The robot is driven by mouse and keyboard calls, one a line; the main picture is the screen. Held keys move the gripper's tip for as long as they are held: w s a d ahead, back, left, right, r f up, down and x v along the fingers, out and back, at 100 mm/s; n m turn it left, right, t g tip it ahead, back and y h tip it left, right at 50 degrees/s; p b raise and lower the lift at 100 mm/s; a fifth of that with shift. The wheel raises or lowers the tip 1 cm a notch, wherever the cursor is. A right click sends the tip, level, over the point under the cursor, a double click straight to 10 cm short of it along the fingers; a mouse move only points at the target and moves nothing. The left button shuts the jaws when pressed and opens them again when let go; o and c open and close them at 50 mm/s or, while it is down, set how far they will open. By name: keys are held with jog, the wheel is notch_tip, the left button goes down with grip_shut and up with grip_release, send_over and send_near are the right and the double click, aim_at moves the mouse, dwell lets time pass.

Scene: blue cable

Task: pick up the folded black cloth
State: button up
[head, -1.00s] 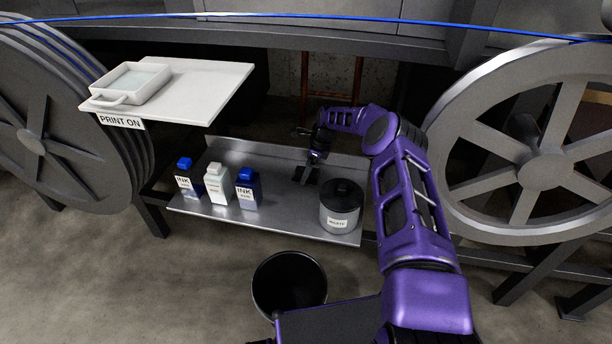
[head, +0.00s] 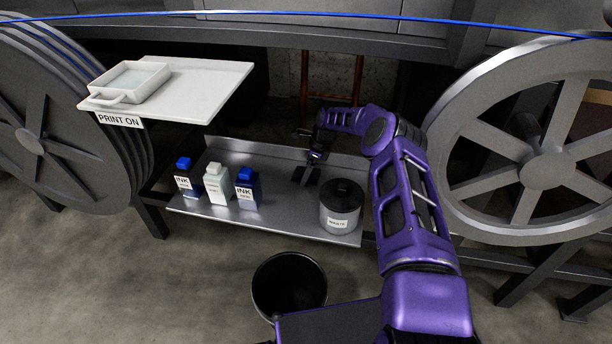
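A grey waste canister (head: 341,208) with a black lid stands right of the cloth. Two ink bottles (head: 247,190) and a white bottle (head: 216,184) stand to the left. A white tabletop (head: 205,90) overhangs the shelf's left. A black bin (head: 289,287) is on the floor.

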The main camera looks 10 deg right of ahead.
jog(key=c, duration=1.2)
jog(key=shift+r, duration=0.1)
jog(key=shift+r+p, duration=0.25)
jog(key=shift+p, duration=0.2)
notch_tip(320, 180, up, 10)
jog(key=shift+f+p, duration=0.1)
jog(key=shift+p, duration=0.5)
